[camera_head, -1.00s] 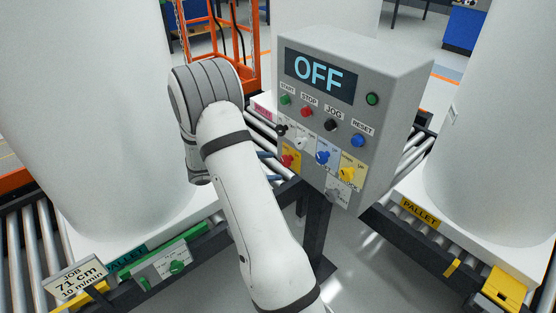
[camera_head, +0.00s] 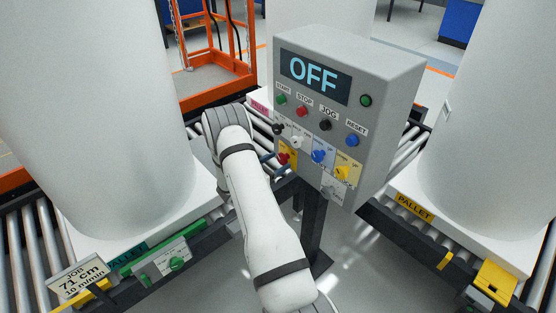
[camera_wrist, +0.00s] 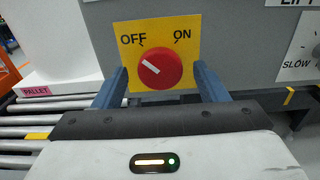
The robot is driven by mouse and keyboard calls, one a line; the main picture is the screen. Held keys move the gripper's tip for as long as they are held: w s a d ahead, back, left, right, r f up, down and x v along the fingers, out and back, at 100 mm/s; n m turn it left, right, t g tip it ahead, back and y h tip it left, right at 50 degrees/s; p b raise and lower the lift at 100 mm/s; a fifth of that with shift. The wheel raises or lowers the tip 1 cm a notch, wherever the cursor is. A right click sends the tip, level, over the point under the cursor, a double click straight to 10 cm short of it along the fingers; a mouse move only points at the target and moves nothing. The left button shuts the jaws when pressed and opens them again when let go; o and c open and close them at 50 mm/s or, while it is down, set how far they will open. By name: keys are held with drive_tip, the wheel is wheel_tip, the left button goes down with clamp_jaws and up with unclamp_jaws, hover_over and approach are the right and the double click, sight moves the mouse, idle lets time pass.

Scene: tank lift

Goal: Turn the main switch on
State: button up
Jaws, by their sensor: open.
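The main switch (camera_wrist: 160,67) is a red round knob on a yellow plate (camera_wrist: 187,30) marked OFF and ON. Its white pointer mark slants to the upper left, toward OFF. In the head view the main switch (camera_head: 283,158) sits at the lower left of the grey control box (camera_head: 396,100), whose display (camera_head: 314,75) reads OFF. My gripper (camera_wrist: 160,73) is open, with one blue-grey finger on each side of the knob and visible gaps between them. Whether the fingertips reach past the knob's face is hard to tell. In the head view my arm hides most of the gripper.
Blue (camera_head: 319,157) and yellow (camera_head: 342,173) knobs sit close to the right of the main switch. Coloured buttons (camera_head: 302,111) run above. Large white tanks (camera_head: 95,120) stand on roller conveyors at both sides. A dark post (camera_head: 313,225) carries the box.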

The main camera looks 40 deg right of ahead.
drive_tip(key=shift+d, duration=0.5)
drive_tip(key=c, duration=1)
